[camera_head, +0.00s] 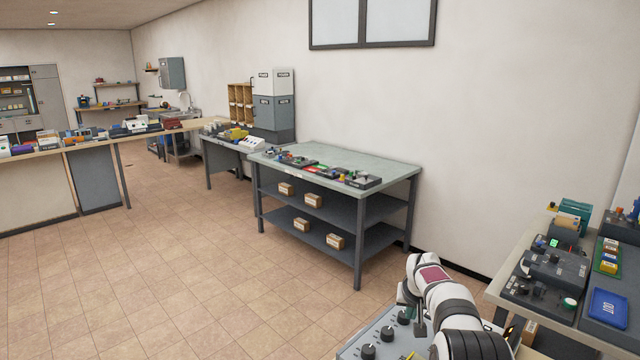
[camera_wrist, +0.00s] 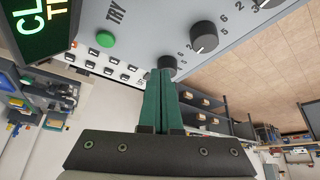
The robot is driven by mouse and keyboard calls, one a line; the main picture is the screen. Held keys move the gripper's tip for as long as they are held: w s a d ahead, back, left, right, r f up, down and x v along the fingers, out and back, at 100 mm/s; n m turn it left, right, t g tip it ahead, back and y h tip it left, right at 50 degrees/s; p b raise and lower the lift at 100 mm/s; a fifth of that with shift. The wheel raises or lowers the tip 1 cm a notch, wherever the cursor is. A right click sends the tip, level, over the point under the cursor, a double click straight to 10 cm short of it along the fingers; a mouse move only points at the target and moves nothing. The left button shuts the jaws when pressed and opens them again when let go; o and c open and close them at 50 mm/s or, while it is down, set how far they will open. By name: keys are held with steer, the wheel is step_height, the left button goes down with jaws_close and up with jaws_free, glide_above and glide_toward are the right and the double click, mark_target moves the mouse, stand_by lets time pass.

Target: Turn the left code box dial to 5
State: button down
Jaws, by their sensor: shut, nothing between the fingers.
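The code box is a grey panel (camera_head: 382,326) at the bottom of the head view, with a row of black dials; its face (camera_wrist: 140,35) fills the top of the wrist view. The wrist view shows one dial (camera_wrist: 167,64) right at my fingertips, a second (camera_wrist: 204,37) beyond it and a third (camera_wrist: 261,4) cut off at the top edge. I cannot tell which number any dial points to. My gripper (camera_wrist: 160,72) has its green fingers shut and empty. They overlap the edge of the nearest dial; whether they touch it is unclear.
Open floor lies to the left.

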mark_target(407, 325)
steer(key=shift+w+a+r, duration=0.5)
steer(key=shift+a+r, duration=0.75)
steer(key=shift+r, duration=0.6)
step_height(407, 325, down, 7)
steer(key=shift+r, duration=0.1)
steer(key=shift+w+d, duration=0.15)
steer(key=shift+d, duration=0.05)
steer(key=shift+s+d, duration=0.2)
steer(key=shift+d, duration=0.25)
steer(key=shift+d, duration=0.55)
